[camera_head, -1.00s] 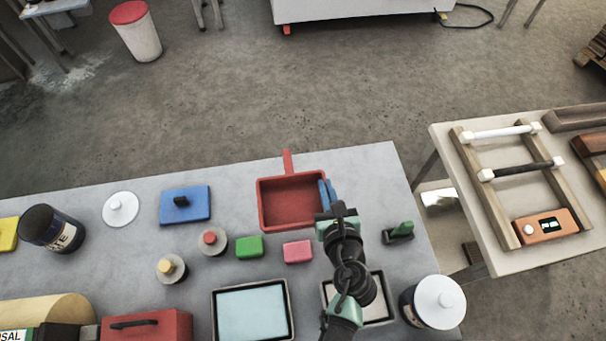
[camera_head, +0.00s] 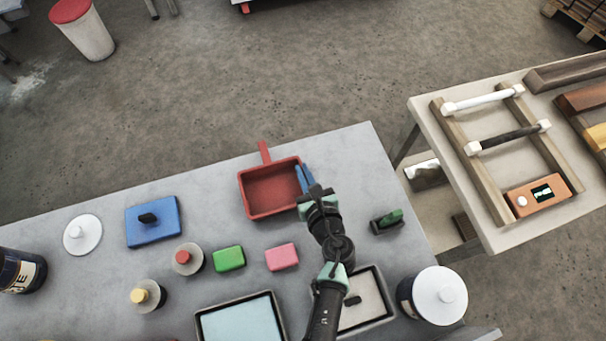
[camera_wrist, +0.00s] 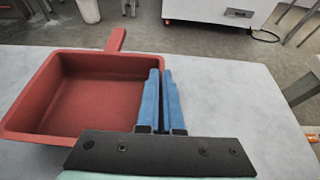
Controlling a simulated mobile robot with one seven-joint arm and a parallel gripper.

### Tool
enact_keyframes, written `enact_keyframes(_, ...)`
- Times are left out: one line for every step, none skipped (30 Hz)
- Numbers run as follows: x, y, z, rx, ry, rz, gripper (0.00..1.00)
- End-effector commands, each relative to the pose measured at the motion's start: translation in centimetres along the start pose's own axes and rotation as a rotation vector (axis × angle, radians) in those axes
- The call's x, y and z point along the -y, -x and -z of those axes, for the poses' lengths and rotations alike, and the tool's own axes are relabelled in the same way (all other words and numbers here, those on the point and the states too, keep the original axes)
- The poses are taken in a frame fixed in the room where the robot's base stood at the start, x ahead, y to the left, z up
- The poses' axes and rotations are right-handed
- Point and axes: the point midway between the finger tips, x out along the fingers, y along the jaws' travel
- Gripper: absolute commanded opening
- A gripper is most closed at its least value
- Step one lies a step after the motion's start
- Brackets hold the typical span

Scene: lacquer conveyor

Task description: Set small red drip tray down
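The small red drip tray (camera_head: 270,214), a shallow rectangular pan with a handle at its far side, is at the back of the grey table. Its handle reaches across the table's far edge in the head view. My gripper (camera_head: 304,178) is at the tray's right wall, its blue fingers close together. In the wrist view my gripper (camera_wrist: 162,85) has one finger inside the wall and one outside, shut on the tray (camera_wrist: 90,92). The tray looks about level. I cannot tell whether its underside touches the table.
Pink (camera_head: 282,257) and green (camera_head: 229,258) blocks lie in front of the tray. A blue lidded block (camera_head: 152,221) is to its left, a green-handled tool (camera_head: 387,221) to its right. A framed light panel (camera_head: 240,322) is nearer.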

Motion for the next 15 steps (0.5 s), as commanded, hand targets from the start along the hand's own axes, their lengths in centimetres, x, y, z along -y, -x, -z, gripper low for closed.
enact_keyframes(0.06, -0.27, 0.56, 0.001, 0.0, 0.001, 0.0)
enact_keyframes(0.06, -0.31, 0.65, 0.001, 0.0, 0.001, 0.0)
enact_keyframes(0.05, -0.32, 0.67, 0.001, -0.001, 0.001, 0.0)
enact_keyframes(0.05, -0.31, 0.65, 0.001, 0.0, 0.001, 0.0)
enact_keyframes(0.05, -0.29, 0.6, 0.002, 0.0, 0.001, 0.0)
enact_keyframes(0.05, -0.27, 0.56, 0.002, 0.0, 0.001, 0.0)
enact_keyframes(0.05, -0.27, 0.56, 0.002, 0.0, 0.001, 0.0)
enact_keyframes(0.05, -0.26, 0.55, 0.002, 0.0, 0.001, 0.0)
enact_keyframes(0.04, -0.27, 0.56, 0.002, 0.0, 0.001, 0.0)
enact_keyframes(0.04, -0.29, 0.61, 0.001, 0.0, 0.001, 0.0)
enact_keyframes(0.04, -0.32, 0.7, 0.001, 0.0, 0.001, 0.0)
enact_keyframes(0.03, -0.39, 0.86, 0.001, 0.001, 0.001, 0.0)
enact_keyframes(0.03, -0.44, 0.97, 0.001, 0.001, 0.001, 0.0)
enact_keyframes(0.03, -0.39, 0.91, 0.001, 0.001, 0.001, 0.07)
enact_keyframes(0.04, -0.37, 0.85, 0.001, 0.001, 0.001, 0.14)
